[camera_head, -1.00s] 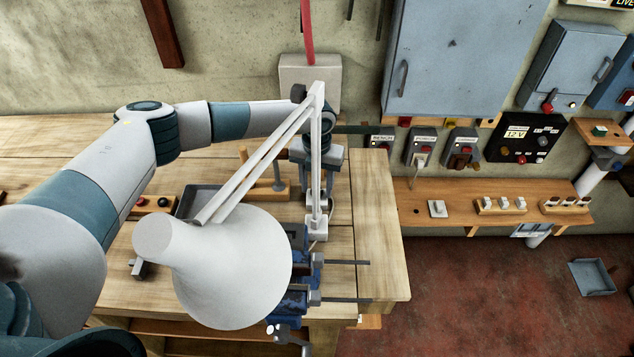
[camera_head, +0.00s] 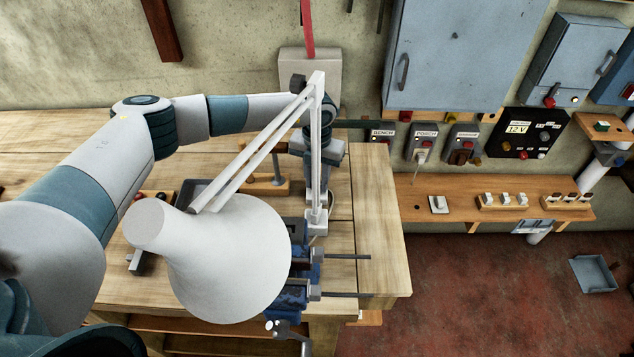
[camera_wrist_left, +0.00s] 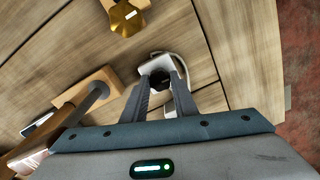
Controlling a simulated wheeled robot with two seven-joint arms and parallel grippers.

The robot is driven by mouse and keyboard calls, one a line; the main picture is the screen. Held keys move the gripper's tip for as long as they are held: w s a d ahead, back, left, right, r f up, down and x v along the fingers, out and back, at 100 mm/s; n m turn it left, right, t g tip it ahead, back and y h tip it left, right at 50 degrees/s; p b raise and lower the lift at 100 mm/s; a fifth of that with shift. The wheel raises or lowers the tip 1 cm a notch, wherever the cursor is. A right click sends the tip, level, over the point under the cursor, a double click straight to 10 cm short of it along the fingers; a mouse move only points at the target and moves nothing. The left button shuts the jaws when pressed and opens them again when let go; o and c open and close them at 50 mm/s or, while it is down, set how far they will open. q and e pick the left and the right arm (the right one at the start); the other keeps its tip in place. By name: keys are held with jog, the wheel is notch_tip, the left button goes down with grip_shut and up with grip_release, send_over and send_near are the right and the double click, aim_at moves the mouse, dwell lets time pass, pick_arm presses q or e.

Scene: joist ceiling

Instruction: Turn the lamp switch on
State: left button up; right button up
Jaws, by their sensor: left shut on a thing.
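The white lamp (camera_head: 225,260) stands on the wooden bench, its big shade toward me and its jointed arm (camera_head: 260,150) rising behind. The lamp's pale base (camera_head: 316,222) is at the foot of the upright. In the left wrist view a white part of the base (camera_wrist_left: 155,64) shows with a cord beside it. My left gripper (camera_wrist_left: 160,82) is shut on a small dark knob there, seen between the fingertips. In the head view the lamp's upright partly hides this gripper. I cannot tell whether the lamp is lit. My right gripper is not in view.
A blue vise (camera_head: 300,280) sits at the bench's front edge, close to the lamp. A wooden block with a metal post (camera_head: 268,184) is left of the upright. Labelled wall switches (camera_head: 421,143) and a shelf with small switches (camera_head: 462,190) are to the right.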

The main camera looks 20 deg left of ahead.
pick_arm(q)
jog(key=m+b, duration=1)
jog(key=b, duration=0.5)
jog(key=shift+f+b, duration=0.15)
jog(key=shift+b, duration=0.2)
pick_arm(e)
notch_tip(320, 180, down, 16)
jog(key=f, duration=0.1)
pick_arm(q)
jog(key=m+b, duration=0.3)
jog(key=shift+r, duration=0.3)
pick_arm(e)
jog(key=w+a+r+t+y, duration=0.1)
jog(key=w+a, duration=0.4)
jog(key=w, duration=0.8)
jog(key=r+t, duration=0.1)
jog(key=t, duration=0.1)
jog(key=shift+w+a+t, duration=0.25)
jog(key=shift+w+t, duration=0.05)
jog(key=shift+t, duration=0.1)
pick_arm(q)
jog(key=o, duration=1)
jog(key=shift+o, duration=0.2)
jog(key=shift+b, duration=0.3)
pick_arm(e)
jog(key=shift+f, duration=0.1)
